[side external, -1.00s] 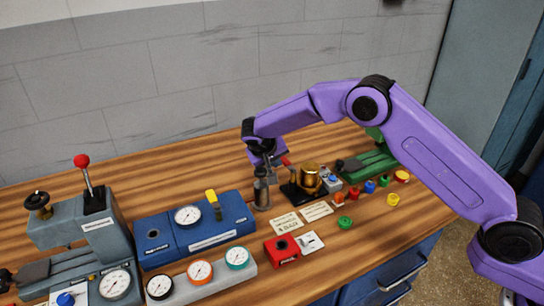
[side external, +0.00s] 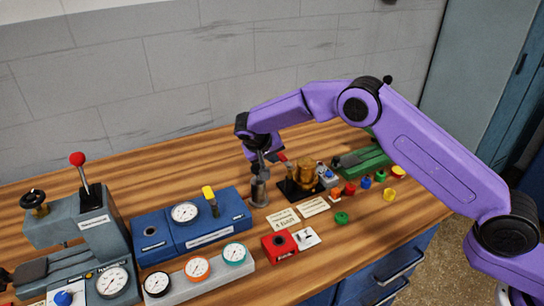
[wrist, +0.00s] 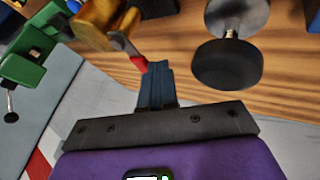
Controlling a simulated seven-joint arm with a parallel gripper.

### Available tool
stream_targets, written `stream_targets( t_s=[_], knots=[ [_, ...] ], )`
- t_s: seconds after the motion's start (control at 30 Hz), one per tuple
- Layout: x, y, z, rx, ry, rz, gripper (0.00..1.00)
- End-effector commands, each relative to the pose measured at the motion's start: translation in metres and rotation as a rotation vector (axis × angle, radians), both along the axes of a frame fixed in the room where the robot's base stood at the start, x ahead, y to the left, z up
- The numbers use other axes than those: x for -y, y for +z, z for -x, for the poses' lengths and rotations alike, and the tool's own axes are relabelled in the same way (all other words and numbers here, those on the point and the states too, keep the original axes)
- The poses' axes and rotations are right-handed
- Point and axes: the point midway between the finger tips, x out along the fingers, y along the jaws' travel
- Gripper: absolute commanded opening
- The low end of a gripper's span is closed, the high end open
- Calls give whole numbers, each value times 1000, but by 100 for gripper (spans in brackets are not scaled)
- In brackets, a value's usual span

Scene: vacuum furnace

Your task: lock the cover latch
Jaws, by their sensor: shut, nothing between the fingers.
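The brass-coloured vessel (side external: 305,174) stands on a black base (side external: 292,191) in the side view. A lever with a red tip (side external: 281,156), which looks like the cover latch, sticks out from it. In the wrist view the vessel (wrist: 97,20) is at the upper left, and the red tip (wrist: 138,62) lies right beside my fingers. My gripper (wrist: 158,72) is shut and empty; I cannot tell whether it touches the lever. In the side view my gripper (side external: 262,167) is left of the vessel, above a grey metal post, and its fingertips are hard to make out.
The grey post (side external: 260,192) stands close to my gripper; a black disc (wrist: 226,64) shows at the right in the wrist view. A blue gauge box (side external: 190,220) is to the left, a green device (side external: 362,160) to the right. Small coloured knobs and labels lie in front.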

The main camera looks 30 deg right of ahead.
Motion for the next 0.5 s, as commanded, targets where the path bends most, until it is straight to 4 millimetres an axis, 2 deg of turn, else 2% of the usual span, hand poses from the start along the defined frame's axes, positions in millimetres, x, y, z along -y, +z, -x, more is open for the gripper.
stream_targets(
  t_s=[0.5],
  knots=[
    [7, -1, -5, 0, -141, 0, 0]
  ],
)
